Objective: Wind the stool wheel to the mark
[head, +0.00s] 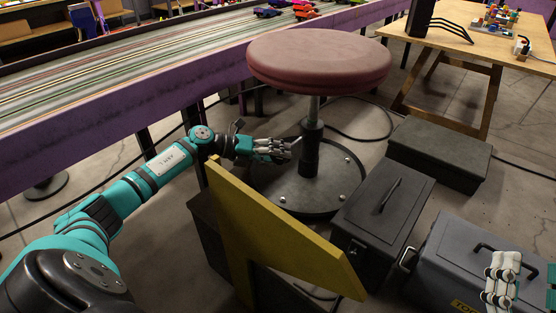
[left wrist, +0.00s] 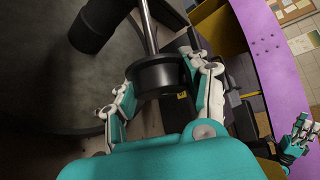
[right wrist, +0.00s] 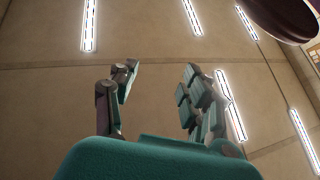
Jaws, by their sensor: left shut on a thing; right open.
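The stool has a round red seat (head: 318,62), a metal and black post (head: 312,130) and a dark round base (head: 335,195). My left gripper (head: 292,150) is at the near left side of the post, below the seat. In the left wrist view a black round wheel or knob (left wrist: 160,78) on a shiny rod (left wrist: 149,28) sits between its fingers, which are shut on it. A small yellow patch (left wrist: 182,95) shows beside it; I cannot tell if it is the mark. My right gripper (head: 500,280) is open and empty at the lower right.
A yellow board (head: 270,235) stands close in front of the base. Dark boxes (head: 440,152) and a grey toolbox (head: 450,255) lie to the right. The purple-sided slot track (head: 120,150) runs behind at left. A wooden table (head: 480,50) stands at the back right.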

